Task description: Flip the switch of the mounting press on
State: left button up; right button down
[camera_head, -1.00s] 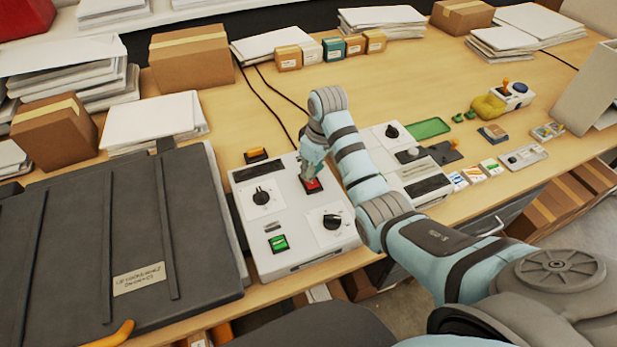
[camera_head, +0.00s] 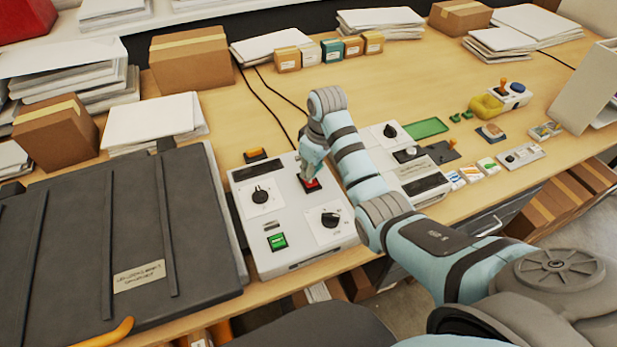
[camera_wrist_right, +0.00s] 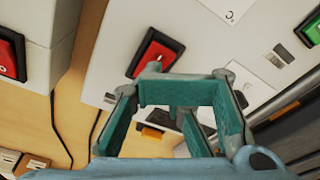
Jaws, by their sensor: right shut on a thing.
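A white control box (camera_head: 292,242) stands beside a flat dark press (camera_head: 75,240) that bears a label. The box has two black knobs, a green switch (camera_head: 277,241) near its front and a red rocker switch (camera_head: 313,186) near its back right. My right gripper (camera_head: 311,172) points down at the red switch and partly covers it in the head view. In the right wrist view the red switch (camera_wrist_right: 155,53) sits in a dark frame right at the fingertips of the right gripper (camera_wrist_right: 182,95), which is shut on it; the exact contact is hard to see. My left gripper is out of view.
A second white device (camera_head: 412,175) stands right of the box, under my right arm. An orange button block (camera_head: 255,155) lies behind the box. Cartons (camera_head: 190,58) and paper stacks (camera_head: 152,121) fill the back left. Bare tabletop lies behind the box, crossed by dark cables.

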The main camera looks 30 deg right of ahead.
aim_at(312, 183)
jog(key=shift+f+b, duration=0.35)
jog(key=shift+f, duration=0.8)
dwell(0.4)
jog(key=shift+r, duration=0.1)
notch_tip(312, 183, up, 3)
jog(key=shift+w+f+p, duration=0.1)
jog(key=shift+f+p, duration=0.05)
jog(key=shift+p, duration=0.6)
jog(key=shift+r, duration=2.1)
